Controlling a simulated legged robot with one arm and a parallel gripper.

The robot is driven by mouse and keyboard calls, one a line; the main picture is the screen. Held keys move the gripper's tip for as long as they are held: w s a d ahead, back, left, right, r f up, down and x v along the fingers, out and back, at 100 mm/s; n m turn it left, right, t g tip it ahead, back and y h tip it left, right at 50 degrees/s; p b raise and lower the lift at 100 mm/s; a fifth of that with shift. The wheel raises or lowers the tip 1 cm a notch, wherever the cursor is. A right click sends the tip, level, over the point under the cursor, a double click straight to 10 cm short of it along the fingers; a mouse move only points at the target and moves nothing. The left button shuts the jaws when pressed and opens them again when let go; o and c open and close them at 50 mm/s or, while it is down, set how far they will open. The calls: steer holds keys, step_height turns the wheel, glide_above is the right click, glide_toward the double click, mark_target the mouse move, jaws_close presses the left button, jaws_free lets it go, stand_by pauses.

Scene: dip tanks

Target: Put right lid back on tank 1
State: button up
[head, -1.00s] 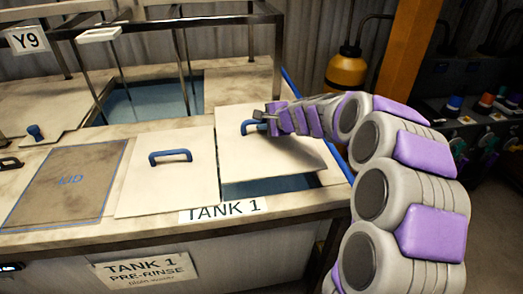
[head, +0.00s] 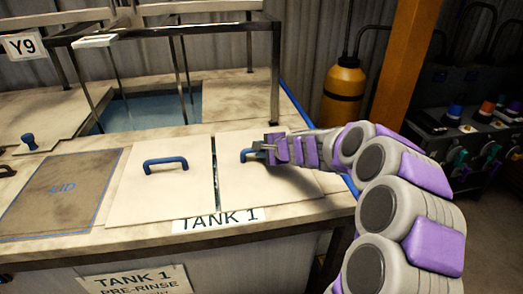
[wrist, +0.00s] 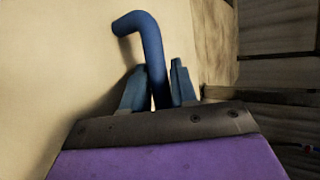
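The right lid (head: 287,183) is a cream square panel with a blue handle. It lies over the right part of tank 1's opening, with a narrow dark gap along its left edge beside the left lid (head: 120,195). My gripper (head: 258,155) is at the right lid's handle. In the wrist view, the fingers (wrist: 154,90) stand on both sides of the blue handle (wrist: 142,25) and appear closed on it. The left lid has its own blue handle (head: 165,163) and lies flat. The TANK 1 label (head: 215,219) is on the front edge below the lids.
A brown outlined LID area (head: 63,190) is left of the lids. Behind them is an open tank (head: 150,108) under a metal frame (head: 275,70). A yellow cylinder (head: 343,92) and an orange post (head: 400,60) stand at the right.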

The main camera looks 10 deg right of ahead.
steer(key=o, duration=0.4)
steer(key=shift+a, duration=0.15)
steer(key=shift+s, duration=0.1)
steer(key=p+v, duration=0.3)
steer(key=v, duration=0.9)
steer(key=s+a+r+n+g+y, duration=0.15)
steer(key=s+a+n+g, duration=0.25)
steer(key=s+a+n, duration=0.5)
steer(key=s+a+f+n+g, duration=0.1)
steer(key=s+a+g, duration=0.15)
steer(key=s, duration=0.45)
steer(key=s+a+f+n+g, duration=0.1)
steer(key=s+a, duration=0.2)
steer(key=s, duration=0.3)
steer(key=s+d+f+n+g+h, duration=0.1)
steer(key=s+d+h, duration=0.1)
steer(key=s, duration=0.5)
steer(key=s+d+f+n+g+h, duration=0.2)
steer(key=s+d, duration=0.2)
steer(key=s, duration=0.3)
steer(key=s+d+f+n+g+h, duration=0.1)
steer(key=s+d+g+h, duration=0.1)
steer(key=s, duration=0.5)
steer(key=shift+s+d+f+n+h, duration=0.15)
steer(key=shift+d+f+h, duration=0.1)
steer(key=shift+d, duration=0.25)
steer(key=shift+s+d+f+n+h, duration=0.1)
steer(key=shift+d+f+n+h, duration=0.1)
steer(key=shift+d, duration=0.3)
